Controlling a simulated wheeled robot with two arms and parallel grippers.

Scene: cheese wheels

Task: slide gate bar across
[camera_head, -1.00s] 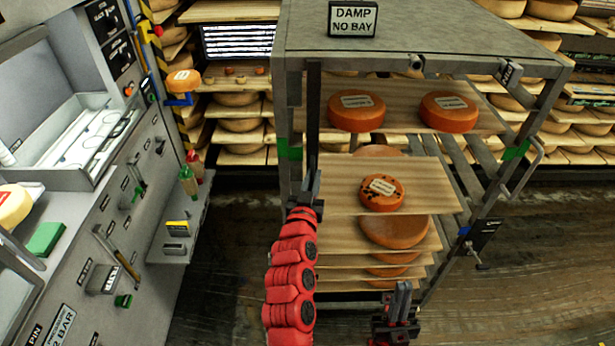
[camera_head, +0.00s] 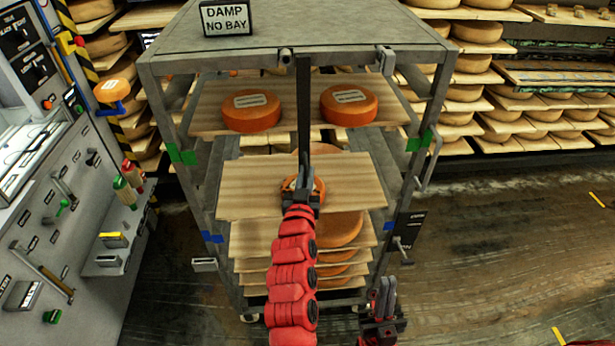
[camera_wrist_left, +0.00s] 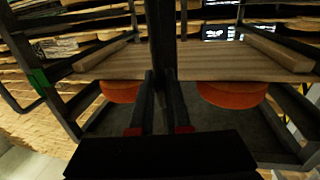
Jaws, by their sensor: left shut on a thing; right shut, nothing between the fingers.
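The gate bar (camera_head: 304,105) is a dark upright bar at the front of the grey rack (camera_head: 300,38). It stands near the middle of the rack front, just right of a small round fitting (camera_head: 286,57) on the top edge. My left gripper (camera_head: 301,186) is shut on the bar's lower part and covers some of a cheese behind it. In the left wrist view the bar (camera_wrist_left: 161,40) runs between the fingers of my left gripper (camera_wrist_left: 163,115). My right gripper (camera_head: 383,297) is shut and empty, low at the rack's right front.
A dark bracket (camera_head: 386,61) sits on the rack's top edge at the right. Two orange cheeses (camera_head: 251,111) (camera_head: 348,105) lie on the upper board. A board (camera_head: 350,180) sticks out below. A grey console (camera_head: 50,170) stands left; the floor at right is clear.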

